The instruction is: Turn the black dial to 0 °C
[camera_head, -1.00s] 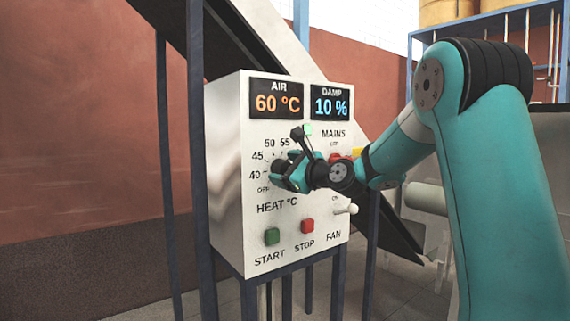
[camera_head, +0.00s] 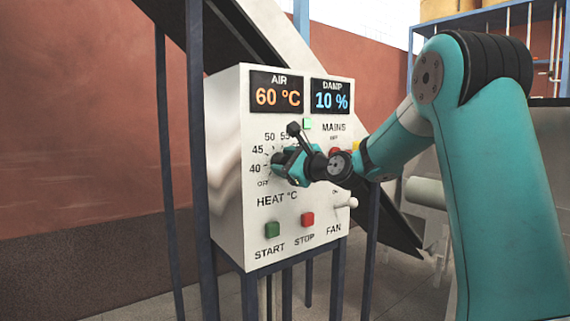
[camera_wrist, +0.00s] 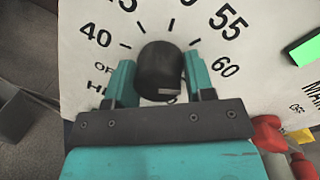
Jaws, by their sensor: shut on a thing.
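The black dial (camera_wrist: 158,68) sits on the white control panel (camera_wrist: 85,65), inside a printed scale with 40, 55 and 60 readable in the wrist view. A short pale mark shows on its lower right side. My gripper (camera_wrist: 160,80) is shut on the dial, one teal finger on each side. In the head view my gripper (camera_head: 280,163) is at the HEAT °C scale and hides most of the dial. The scale's OFF mark is partly covered. I cannot tell exactly which number the dial points to.
The AIR display (camera_head: 277,95) reads 60 °C and the DAMP display (camera_head: 331,98) reads 10 %. A green START button (camera_head: 272,230), a red STOP button (camera_head: 307,219) and a FAN switch (camera_head: 347,203) sit below. A red part (camera_wrist: 268,130) is close to my gripper's right side.

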